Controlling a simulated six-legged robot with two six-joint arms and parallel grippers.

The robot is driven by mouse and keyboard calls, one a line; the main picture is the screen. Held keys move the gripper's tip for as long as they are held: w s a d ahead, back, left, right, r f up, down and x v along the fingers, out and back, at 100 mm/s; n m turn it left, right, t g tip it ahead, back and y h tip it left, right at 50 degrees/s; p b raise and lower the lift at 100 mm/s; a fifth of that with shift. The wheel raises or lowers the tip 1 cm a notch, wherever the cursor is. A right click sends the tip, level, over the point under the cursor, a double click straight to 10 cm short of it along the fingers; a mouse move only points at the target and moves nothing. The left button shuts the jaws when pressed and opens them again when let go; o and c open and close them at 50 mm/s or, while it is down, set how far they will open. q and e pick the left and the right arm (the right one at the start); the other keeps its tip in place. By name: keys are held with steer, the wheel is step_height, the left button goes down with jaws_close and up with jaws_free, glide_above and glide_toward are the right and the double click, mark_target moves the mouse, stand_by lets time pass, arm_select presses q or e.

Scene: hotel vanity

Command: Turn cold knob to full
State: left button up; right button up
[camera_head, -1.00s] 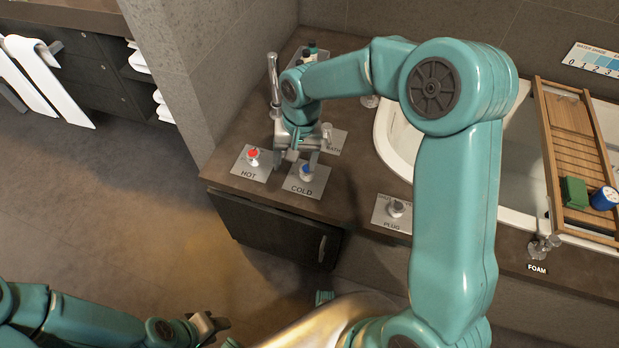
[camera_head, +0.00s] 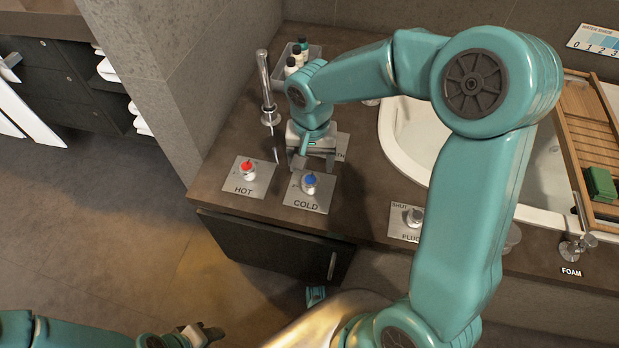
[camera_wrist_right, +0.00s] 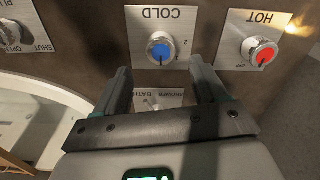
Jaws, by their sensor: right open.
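The cold knob (camera_head: 311,182) has a blue cap and stands on a metal plate (camera_head: 305,203) marked COLD. It also shows in the right wrist view (camera_wrist_right: 160,50), where a dark line on it points down the picture, towards my gripper. My right gripper (camera_head: 303,161) is open and empty, just behind the knob on the side away from the counter's front edge. In the right wrist view its fingers (camera_wrist_right: 160,70) reach towards the knob without visibly gripping it. My left gripper (camera_head: 203,335) is low in the head view; its jaw state is unclear.
The red-capped hot knob (camera_head: 247,168) stands left of the cold one. A chrome spout (camera_head: 266,85) and a tray of bottles (camera_head: 304,52) are behind. The plug knob (camera_head: 414,216) and tub (camera_head: 420,135) are to the right. A shower/bath plate (camera_wrist_right: 150,97) lies beneath my right fingers.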

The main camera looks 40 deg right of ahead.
mark_target(311, 180)
step_height(311, 180, down, 6)
steer(key=shift+f+b, duration=0.15)
steer(key=shift+b, duration=0.5)
steer(key=c, duration=1.1)
